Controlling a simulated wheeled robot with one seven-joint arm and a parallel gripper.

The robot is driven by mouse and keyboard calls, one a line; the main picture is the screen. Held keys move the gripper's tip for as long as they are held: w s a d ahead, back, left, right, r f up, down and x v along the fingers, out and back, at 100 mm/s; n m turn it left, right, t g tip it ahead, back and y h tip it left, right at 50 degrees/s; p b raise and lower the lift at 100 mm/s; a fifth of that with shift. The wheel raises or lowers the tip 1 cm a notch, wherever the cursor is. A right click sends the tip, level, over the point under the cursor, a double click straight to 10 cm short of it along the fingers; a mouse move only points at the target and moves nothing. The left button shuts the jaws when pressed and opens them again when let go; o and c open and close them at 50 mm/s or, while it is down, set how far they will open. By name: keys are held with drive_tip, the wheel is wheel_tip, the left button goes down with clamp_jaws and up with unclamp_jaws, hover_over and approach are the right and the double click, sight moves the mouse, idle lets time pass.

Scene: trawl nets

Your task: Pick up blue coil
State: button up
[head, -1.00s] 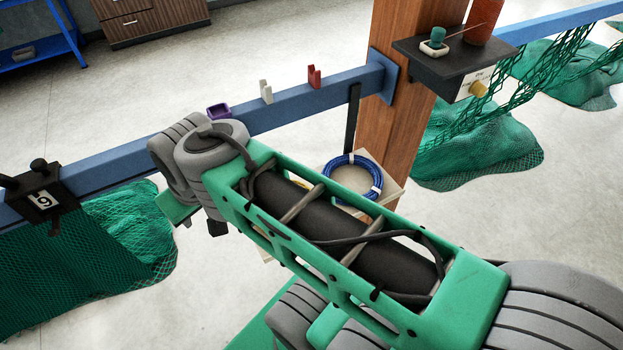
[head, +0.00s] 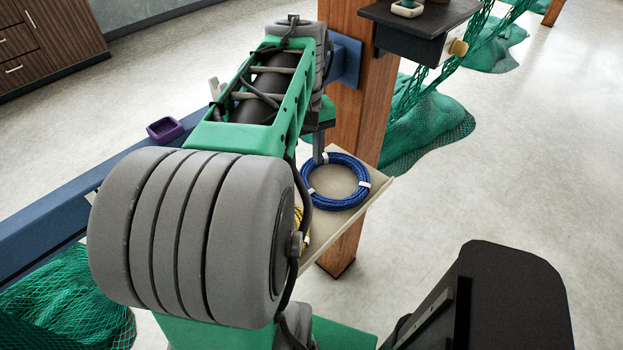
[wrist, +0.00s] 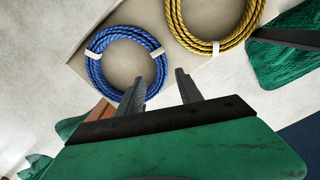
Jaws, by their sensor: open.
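The blue coil (head: 342,204) is a ring of rope with white ties, lying flat on a pale shelf (head: 328,228) by the wooden post. It also shows in the wrist view (wrist: 93,72), left of centre. My gripper (wrist: 158,87) is open and empty, with its two dark fingers apart. Its left finger overlaps the coil's lower right edge in the wrist view; I cannot tell whether they touch. In the head view my gripper's finger is at the coil's far left edge, and my arm hides part of the shelf.
A yellow coil (wrist: 195,42) lies beside the blue one on the shelf, mostly hidden in the head view. The wooden post (head: 350,120) and a dark upper shelf (head: 410,35) stand close behind. A blue rail (head: 50,215) carries a purple tray (head: 165,130). Green nets hang nearby.

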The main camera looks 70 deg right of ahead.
sight(306, 185)
drive_tip(key=f, duration=0.7)
drive_tip(key=shift+s+a+f+p, duration=0.2)
drive_tip(key=shift+f+p, duration=0.05)
drive_tip(key=shift+p, duration=0.15)
drive_tip(key=shift+c, duration=0.3)
clamp_jaws()
idle(0.5)
